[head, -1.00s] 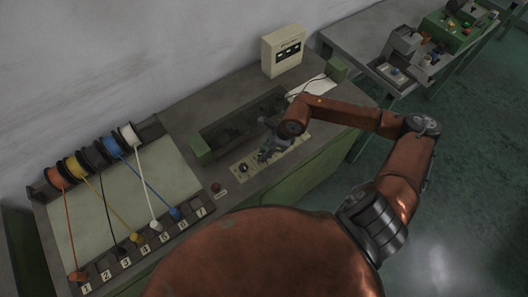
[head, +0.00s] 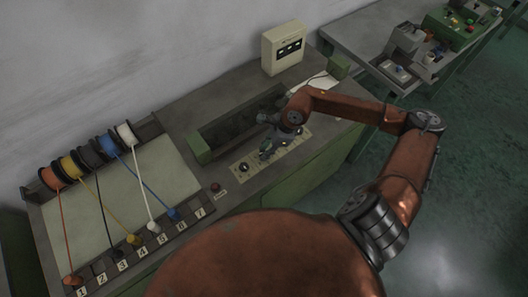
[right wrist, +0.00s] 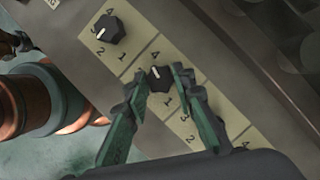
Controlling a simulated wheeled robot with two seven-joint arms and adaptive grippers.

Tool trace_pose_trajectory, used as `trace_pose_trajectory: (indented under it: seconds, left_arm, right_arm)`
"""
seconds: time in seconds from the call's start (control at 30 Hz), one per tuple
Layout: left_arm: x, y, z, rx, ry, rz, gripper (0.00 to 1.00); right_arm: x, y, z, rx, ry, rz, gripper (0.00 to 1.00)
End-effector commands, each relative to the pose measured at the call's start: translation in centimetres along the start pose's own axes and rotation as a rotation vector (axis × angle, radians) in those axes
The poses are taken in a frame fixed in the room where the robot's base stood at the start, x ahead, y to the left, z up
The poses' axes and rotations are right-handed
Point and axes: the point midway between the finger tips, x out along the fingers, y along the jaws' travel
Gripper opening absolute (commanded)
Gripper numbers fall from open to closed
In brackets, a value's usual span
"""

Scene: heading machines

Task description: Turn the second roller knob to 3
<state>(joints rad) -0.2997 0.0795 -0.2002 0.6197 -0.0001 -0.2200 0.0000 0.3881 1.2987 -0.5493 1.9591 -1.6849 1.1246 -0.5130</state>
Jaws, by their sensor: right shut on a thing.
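A pale panel strip (head: 239,172) on the green-sided bench carries several dark roller knobs in a row. My right gripper (head: 266,154) reaches down over the second knob from the left in the head view. In the right wrist view its green fingers (right wrist: 160,84) are shut on a black knob (right wrist: 160,80), one on each side. A white pointer line on that knob points up and slightly left, towards the 4 side. A 1 shows below it; other digits are partly hidden by the fingers. A neighbouring knob (right wrist: 109,29) shows at upper left. My left gripper is not in view.
A red button (head: 215,187) sits left of the panel. A recessed trough (head: 236,122) lies behind it, and a cream meter box (head: 284,47) stands at the back. Wire spools (head: 88,156) with coloured wires and numbered slots are at the left.

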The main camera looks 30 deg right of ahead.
Motion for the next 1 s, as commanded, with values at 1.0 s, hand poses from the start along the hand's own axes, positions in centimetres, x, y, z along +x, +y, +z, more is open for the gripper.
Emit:
trace_pose_trajectory:
  seconds: [1.0]
  left_arm:
    - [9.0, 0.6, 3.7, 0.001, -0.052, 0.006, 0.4]
  right_arm:
    - [0.2, -0.5, 0.2, -0.716, -0.001, 0.295, 0.0]
